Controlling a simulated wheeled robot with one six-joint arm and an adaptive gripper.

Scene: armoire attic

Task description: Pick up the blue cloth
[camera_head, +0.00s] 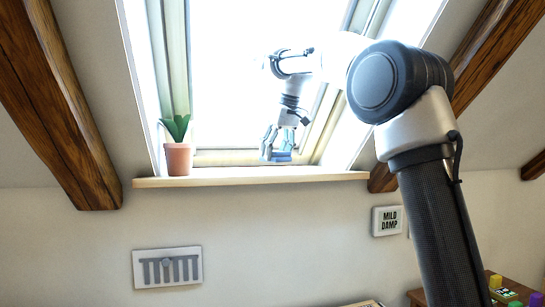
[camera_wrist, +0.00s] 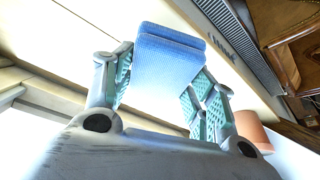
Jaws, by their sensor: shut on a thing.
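The blue cloth (camera_wrist: 165,58) looks like a folded pad with layers. It sits between the two fingers of my gripper (camera_wrist: 157,88) in the wrist view. My gripper is shut on the cloth. In the head view my gripper (camera_head: 277,146) hangs fingers down in front of the bright skylight window, just above the window sill. The cloth shows there as a small blue patch (camera_head: 281,157) at the fingertips. I cannot tell from the head view whether the cloth touches the sill.
A potted plant (camera_head: 177,158) stands at the left end of the sill (camera_head: 250,178); its pot (camera_wrist: 252,130) is close to my gripper in the wrist view. Wooden beams (camera_head: 62,110) flank the window.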

